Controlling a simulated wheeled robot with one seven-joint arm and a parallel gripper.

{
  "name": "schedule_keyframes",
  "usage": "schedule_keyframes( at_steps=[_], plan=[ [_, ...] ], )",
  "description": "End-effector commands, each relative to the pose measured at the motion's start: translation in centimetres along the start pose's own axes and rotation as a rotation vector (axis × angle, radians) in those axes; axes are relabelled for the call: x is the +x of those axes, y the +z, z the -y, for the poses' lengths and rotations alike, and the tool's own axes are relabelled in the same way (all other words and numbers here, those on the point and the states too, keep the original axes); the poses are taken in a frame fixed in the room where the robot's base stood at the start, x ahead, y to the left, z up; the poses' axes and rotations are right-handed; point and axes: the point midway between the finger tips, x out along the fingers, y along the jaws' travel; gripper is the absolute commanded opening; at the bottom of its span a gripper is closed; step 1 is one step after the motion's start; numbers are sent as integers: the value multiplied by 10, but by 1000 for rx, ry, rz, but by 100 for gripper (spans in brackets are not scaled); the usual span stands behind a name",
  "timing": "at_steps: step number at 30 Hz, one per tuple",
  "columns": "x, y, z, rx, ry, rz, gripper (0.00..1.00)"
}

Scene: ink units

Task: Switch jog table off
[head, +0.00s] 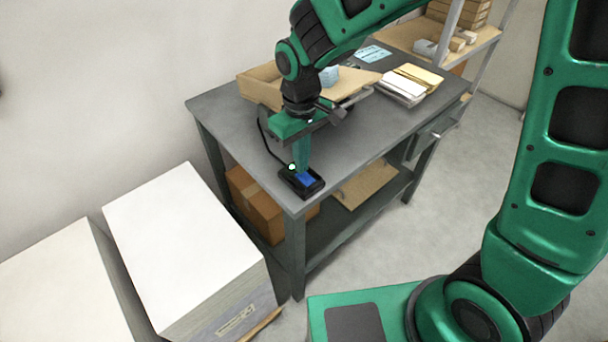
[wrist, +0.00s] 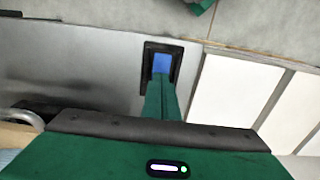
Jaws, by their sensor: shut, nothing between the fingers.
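A small black switch box (head: 313,192) with a blue face (head: 305,179) lies at the near corner of the grey bench. A black cable runs from it toward a tilted wooden tray (head: 358,86), which seems to be the jog table. My gripper (head: 301,168) points down, shut and empty, with its green fingertips over or against the box's far part. I cannot tell whether they touch. A small pale-green light (head: 292,166) shows beside the fingertips. In the wrist view, the fingertips (wrist: 158,82) overlap the lower part of the black box (wrist: 148,57), and its blue face (wrist: 162,63) shows beyond them.
The grey bench (head: 232,105) carries paper stacks (head: 402,90) at the back right. Cardboard boxes (head: 252,203) sit on its lower shelf. Tall white paper stacks (head: 185,240) stand at the left. A shelf unit (head: 478,45) stands behind. Floor (head: 400,240) is clear right of the bench.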

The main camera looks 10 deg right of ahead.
Motion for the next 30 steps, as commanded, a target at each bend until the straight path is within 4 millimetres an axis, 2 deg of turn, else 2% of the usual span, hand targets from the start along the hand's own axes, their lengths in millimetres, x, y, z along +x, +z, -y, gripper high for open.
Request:
schedule_keyframes(
  at_steps=[30],
  plan=[
    [8,0,0,-1,0,0,0]
  ],
)
